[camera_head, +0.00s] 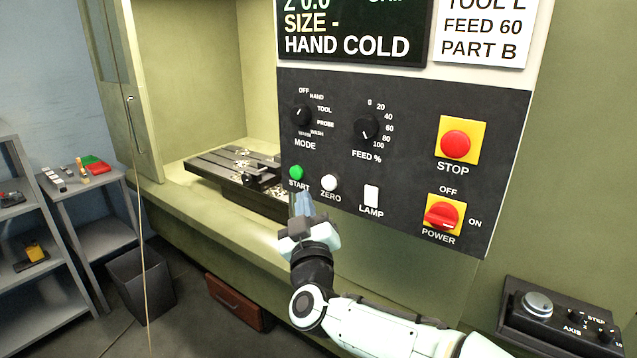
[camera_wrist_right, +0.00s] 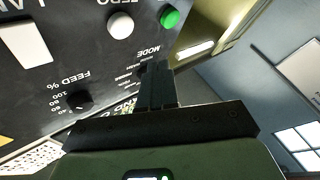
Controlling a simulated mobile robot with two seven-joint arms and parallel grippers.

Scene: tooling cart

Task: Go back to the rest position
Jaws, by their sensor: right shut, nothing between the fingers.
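My right gripper (camera_head: 303,205) is shut and empty, just in front of the lower left of the machine's control panel (camera_head: 420,185). Its fingertips are just below the green START button (camera_head: 296,172) and left of the white ZERO button (camera_head: 329,182) in the head view. In the right wrist view the shut fingers (camera_wrist_right: 157,85) point at the dark panel, with the green button (camera_wrist_right: 170,17) and white button (camera_wrist_right: 120,24) beyond them. Whether the fingers touch the panel cannot be told. My left gripper is out of view.
The panel also carries a red STOP button (camera_head: 456,144), a red POWER switch (camera_head: 442,215) and a LAMP switch (camera_head: 371,196). A control pendant (camera_head: 560,318) is at the lower right. A dark bin (camera_head: 142,281) and grey shelves (camera_head: 75,240) stand at the left. A red box (camera_head: 237,301) lies under the machine.

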